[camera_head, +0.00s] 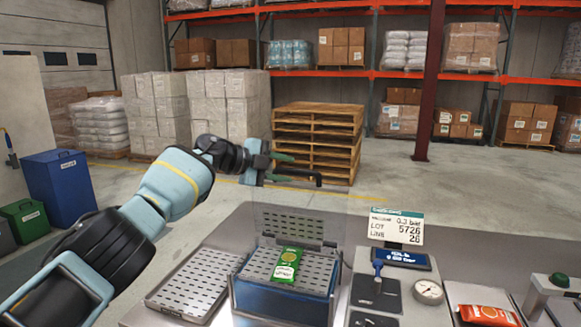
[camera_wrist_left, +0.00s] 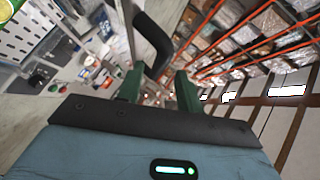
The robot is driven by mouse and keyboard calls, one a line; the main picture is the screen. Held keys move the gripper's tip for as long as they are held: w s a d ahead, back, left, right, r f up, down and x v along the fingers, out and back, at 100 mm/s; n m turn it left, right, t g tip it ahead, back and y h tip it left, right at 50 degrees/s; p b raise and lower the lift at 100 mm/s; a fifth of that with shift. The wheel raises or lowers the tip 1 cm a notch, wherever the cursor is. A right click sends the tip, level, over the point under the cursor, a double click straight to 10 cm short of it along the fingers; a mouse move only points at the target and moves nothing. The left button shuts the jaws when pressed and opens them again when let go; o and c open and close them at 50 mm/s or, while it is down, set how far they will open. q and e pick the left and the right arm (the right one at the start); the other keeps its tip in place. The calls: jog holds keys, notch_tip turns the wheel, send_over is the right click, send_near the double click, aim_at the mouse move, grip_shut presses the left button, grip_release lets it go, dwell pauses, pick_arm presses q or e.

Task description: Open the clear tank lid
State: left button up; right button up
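The tank (camera_head: 282,300) stands on the steel counter, with blue contents, a perforated tray and a green packet (camera_head: 287,265) on top. Its clear lid (camera_head: 300,222) is a faint see-through panel standing raised above the tank's back. A black bent handle (camera_head: 305,178) is at the lid's upper part, and it also shows in the wrist view (camera_wrist_left: 153,42). My left gripper (camera_head: 277,167) is at this handle. In the wrist view its green fingers (camera_wrist_left: 159,88) stand apart, with the handle's end between them and a visible gap. My right gripper is not in view.
A perforated drain tray (camera_head: 196,283) lies left of the tank. To the right are a label sign (camera_head: 396,228), a round gauge (camera_head: 429,291), an orange packet (camera_head: 487,314) and a green button box (camera_head: 558,281). Pallets (camera_head: 318,140) and racks stand far behind.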

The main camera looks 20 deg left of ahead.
pick_arm(q)
jog(key=p+v, duration=0.1)
jog(key=v, duration=0.2)
jog(key=shift+s+a+r, duration=0.1)
jog(key=shift+s+a, duration=0.1)
jog(key=shift+s, duration=0.1)
dwell(0.3)
